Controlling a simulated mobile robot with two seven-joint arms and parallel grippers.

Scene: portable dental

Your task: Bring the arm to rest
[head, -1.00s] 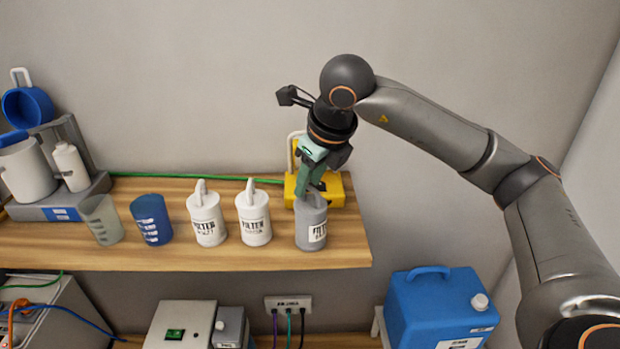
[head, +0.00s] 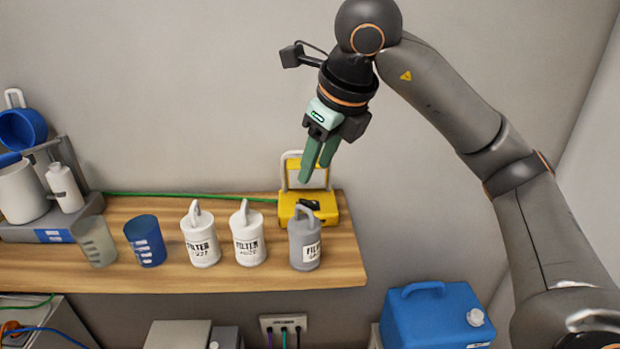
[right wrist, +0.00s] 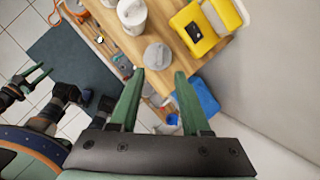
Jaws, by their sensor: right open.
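My right gripper (head: 315,172) is open and empty, its green fingers pointing down. It hangs in the air above the shelf's right end, clear of the grey filter canister (head: 304,242). That canister stands upright with its handle up, label to the front. In the right wrist view the gap between the fingers (right wrist: 160,72) holds nothing, and the grey canister's round top (right wrist: 157,56) lies beyond it.
Two white filter canisters (head: 200,238) (head: 247,236), a blue cup (head: 145,242) and a clear cup (head: 96,243) line the wooden shelf (head: 180,279). A yellow device (head: 318,208) stands behind the grey canister. A blue jug (head: 425,318) sits lower right. The wall space above is free.

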